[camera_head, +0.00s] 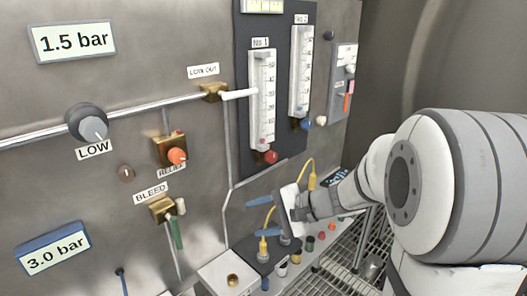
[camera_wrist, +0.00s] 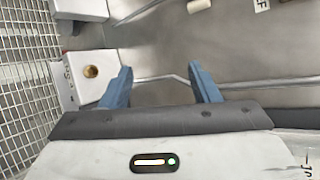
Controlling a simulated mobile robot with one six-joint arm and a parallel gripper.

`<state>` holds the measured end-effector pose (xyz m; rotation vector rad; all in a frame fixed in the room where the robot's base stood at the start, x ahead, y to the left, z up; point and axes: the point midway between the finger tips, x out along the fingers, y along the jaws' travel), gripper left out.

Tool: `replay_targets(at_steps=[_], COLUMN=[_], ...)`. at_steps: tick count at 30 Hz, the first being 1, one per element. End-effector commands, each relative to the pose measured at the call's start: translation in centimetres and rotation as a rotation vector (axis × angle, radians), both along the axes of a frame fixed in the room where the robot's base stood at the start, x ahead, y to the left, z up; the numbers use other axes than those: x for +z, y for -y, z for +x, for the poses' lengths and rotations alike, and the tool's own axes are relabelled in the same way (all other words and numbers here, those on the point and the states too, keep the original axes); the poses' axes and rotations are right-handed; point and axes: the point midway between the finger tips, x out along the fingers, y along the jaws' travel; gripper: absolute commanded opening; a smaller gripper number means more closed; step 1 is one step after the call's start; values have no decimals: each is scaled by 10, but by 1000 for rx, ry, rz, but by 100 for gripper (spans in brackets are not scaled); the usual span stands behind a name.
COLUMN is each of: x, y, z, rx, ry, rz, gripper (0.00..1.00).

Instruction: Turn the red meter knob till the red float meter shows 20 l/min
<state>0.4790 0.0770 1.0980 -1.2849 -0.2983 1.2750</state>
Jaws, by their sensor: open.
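The red meter knob (camera_head: 270,157) sits at the foot of the left float meter (camera_head: 263,100), labelled No 1, on a dark wall panel. The meter has a white upright scale; its float and reading are too small to tell. My gripper (camera_head: 265,215) is below the knob, apart from it, with its blue fingers pointing left. In the wrist view my gripper (camera_wrist: 159,68) is open with nothing between the fingers. The red knob does not show in the wrist view.
Meter No 2 (camera_head: 300,72) with a blue knob (camera_head: 305,124) stands to the right. A brass valve with an orange-red knob (camera_head: 177,156) is at left. Yellow-hosed fittings (camera_head: 263,247) lie close under my gripper. A white box (camera_wrist: 98,88) and grating (camera_wrist: 25,85) show at wrist-view left.

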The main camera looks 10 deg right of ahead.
Motion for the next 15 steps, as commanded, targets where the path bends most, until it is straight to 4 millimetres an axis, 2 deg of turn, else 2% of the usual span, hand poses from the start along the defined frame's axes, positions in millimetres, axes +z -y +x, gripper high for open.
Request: replay_targets(at_steps=[1,3,6,9,12,15], x=[9,19,29,34,36,37], y=[12,30,61,90,110,118], z=[24,55,91,116,130,137], rx=[-79,-188,-332,-445,-518,-551], ry=[6,32,73,111,140,153], rz=[85,198,325,412,462,486], gripper=[56,56,56,56,56,56])
